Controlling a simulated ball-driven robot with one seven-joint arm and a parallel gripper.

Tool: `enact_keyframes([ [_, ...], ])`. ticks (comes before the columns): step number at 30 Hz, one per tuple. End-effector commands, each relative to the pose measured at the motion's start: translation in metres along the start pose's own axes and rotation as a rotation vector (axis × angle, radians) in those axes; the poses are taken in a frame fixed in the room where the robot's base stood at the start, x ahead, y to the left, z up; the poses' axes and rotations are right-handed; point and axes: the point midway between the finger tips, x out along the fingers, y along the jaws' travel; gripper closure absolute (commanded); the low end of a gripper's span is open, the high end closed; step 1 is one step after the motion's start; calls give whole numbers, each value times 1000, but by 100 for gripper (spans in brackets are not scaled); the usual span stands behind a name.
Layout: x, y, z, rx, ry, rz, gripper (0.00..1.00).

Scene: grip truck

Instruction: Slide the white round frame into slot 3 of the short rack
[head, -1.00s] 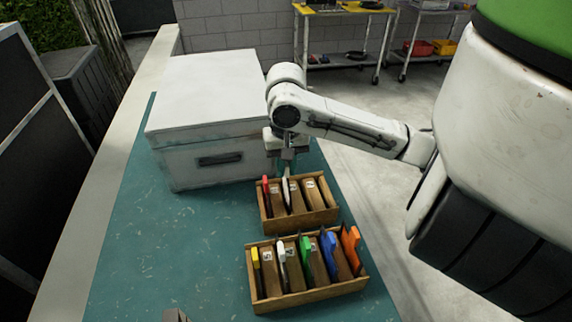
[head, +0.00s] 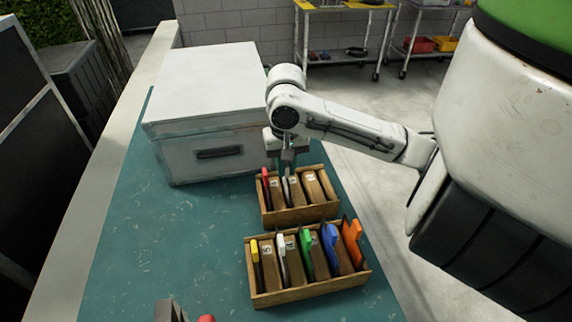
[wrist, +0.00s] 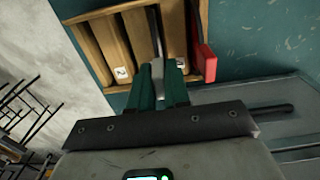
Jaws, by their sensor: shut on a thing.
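My gripper (wrist: 163,84) is shut on the pale grip of the white frame (wrist: 157,68). It is above the short rack (head: 310,217), seen at its far side in the head view. The frame's dark thin plate points down between two wooden dividers, beside the slot holding the red frame (head: 265,176). How deep the plate sits is hard to tell. In the wrist view the red frame (wrist: 203,60) is to the right of the held frame. A divider label reading 2 shows to the left. The slot labels are too small to read surely in the head view.
A longer rack (head: 310,294) with yellow, white, green, blue and orange frames stands in front of the short rack. A large grey lidded box (head: 200,130) is close to the left of my gripper. The teal table (head: 165,240) is bare at left.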

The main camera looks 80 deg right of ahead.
Motion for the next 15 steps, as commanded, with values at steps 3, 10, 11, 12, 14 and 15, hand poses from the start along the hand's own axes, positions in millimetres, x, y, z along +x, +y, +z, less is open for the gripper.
enact_keyframes([
  [3, 4, 0, 0, 0, 0, 0, 100],
  [10, 11, 0, 0, 1, 0, 0, 100],
  [11, 12, 0, 0, 1, 0, 0, 100],
  [12, 13, 0, 0, 1, 0, 0, 100],
  [14, 14, 0, 0, 1, -1, -1, 100],
  [15, 13, 0, 0, 1, 0, 0, 81],
])
